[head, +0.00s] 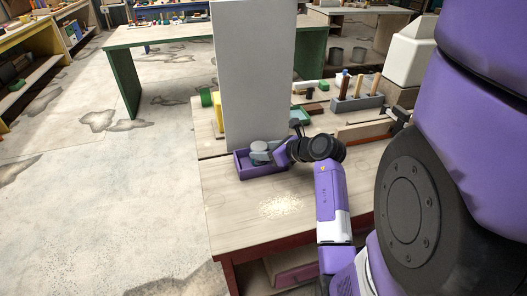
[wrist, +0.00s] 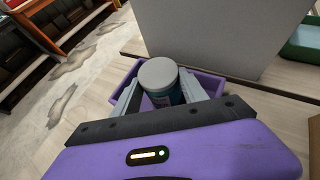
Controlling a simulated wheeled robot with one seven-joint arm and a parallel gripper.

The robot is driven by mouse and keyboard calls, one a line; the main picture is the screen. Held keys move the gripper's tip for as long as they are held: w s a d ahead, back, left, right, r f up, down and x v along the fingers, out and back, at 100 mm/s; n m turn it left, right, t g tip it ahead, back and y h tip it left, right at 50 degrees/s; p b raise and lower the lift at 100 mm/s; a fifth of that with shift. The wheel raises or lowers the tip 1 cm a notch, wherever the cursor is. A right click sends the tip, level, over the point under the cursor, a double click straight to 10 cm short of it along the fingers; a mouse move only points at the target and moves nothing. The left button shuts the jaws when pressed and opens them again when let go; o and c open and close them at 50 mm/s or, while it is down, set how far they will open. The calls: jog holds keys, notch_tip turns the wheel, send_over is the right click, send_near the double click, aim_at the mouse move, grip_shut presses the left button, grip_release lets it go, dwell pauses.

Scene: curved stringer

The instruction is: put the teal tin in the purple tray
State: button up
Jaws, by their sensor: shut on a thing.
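The purple tray (head: 243,166) sits on the wooden workbench, in front of a tall grey panel; its rim also shows in the wrist view (wrist: 207,82). The teal tin (wrist: 160,84) has a pale grey lid and a dark teal side with a label. My gripper (wrist: 168,96) is shut on the tin, one finger on each side of it. In the head view the tin's pale lid (head: 259,146) and my gripper (head: 268,154) are over the tray. I cannot tell whether the tin touches the tray floor, as my gripper hides its lower part.
The tall grey panel (head: 252,75) stands right behind the tray. To the right are a teal tray (head: 299,116), a grey tool holder (head: 358,104) with wooden handles, and a wooden box. The workbench (head: 238,215) is clear in front of the tray.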

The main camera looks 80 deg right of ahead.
jog(key=shift+f, duration=0.15)
jog(key=o, duration=1.5)
